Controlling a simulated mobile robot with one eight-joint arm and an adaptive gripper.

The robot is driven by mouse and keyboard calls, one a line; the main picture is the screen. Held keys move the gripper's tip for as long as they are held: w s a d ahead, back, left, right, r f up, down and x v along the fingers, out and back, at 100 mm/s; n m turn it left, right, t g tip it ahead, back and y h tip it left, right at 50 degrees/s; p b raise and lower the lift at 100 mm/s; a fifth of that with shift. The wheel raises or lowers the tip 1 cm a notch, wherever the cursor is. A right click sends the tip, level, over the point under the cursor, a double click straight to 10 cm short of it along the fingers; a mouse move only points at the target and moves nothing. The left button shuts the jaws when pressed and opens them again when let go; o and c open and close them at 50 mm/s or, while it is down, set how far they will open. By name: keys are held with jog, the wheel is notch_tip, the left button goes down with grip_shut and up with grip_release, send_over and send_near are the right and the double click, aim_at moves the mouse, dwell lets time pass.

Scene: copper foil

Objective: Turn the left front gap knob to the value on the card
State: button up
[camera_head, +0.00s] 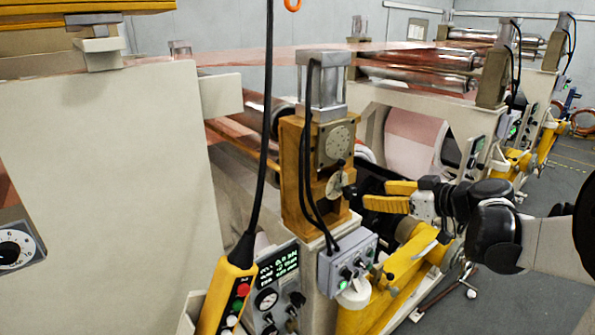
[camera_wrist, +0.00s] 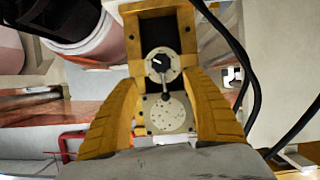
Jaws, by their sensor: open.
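A dark knob on a pale round dial (camera_head: 338,184) sits low on the face of a yellow-brown upright housing (camera_head: 291,165). In the wrist view the black knob (camera_wrist: 158,64), with a white pointer mark, lies between and beyond my fingertips. My gripper (camera_head: 376,195) is open and empty, its yellow fingers pointing at the housing from the right, apart from the knob. It also shows in the wrist view (camera_wrist: 161,82). A perforated round plate (camera_head: 337,142) is above the dial and also shows in the wrist view (camera_wrist: 167,112). I cannot make out a card.
A yellow pendant (camera_head: 228,297) hangs on a black cable left of the housing. A grey switch box (camera_head: 346,262) and green-lettered display (camera_head: 278,266) are below. Black cables loop down the housing. Grey floor is open at right.

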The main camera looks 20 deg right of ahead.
aim_at(353, 193)
jog(key=p+x, duration=0.1)
jog(key=x, duration=0.9)
jog(key=shift+w+a+f, duration=0.15)
jog(key=shift+a+f, duration=0.05)
jog(key=c, duration=1.2)
